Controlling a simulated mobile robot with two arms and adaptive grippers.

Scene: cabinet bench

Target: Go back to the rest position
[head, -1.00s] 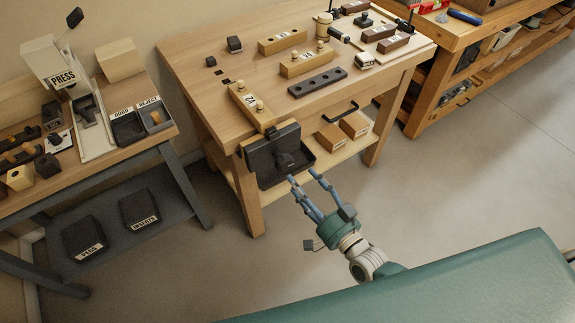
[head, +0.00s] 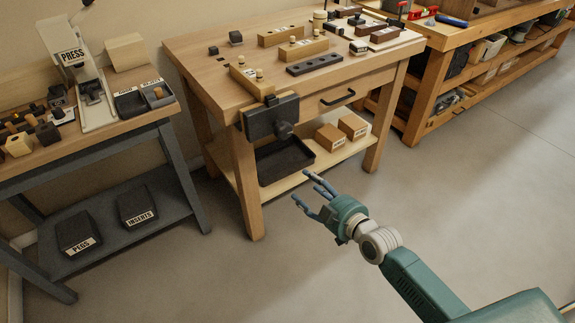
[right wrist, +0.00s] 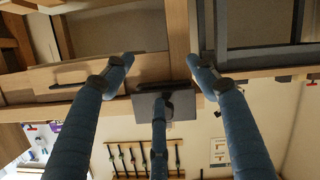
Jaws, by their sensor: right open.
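My right gripper (head: 313,192) is open and empty in the head view. It hangs over the floor in front of the wooden bench (head: 215,75), clear of it. In the right wrist view its blue fingers (right wrist: 160,90) are spread with nothing between them. Beyond them the bench shows upside down with the dark vise (right wrist: 165,105) on its edge. In the head view the vise (head: 270,118) is on the bench's front left corner. My left gripper is in no view.
A dark tray (head: 283,163) and two cardboard boxes (head: 330,137) sit on the bench's lower shelf. A press (head: 72,58) stands on the left table; bins of pegs (head: 78,232) and inserts (head: 137,205) are below. The floor (head: 440,215) to the right is clear.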

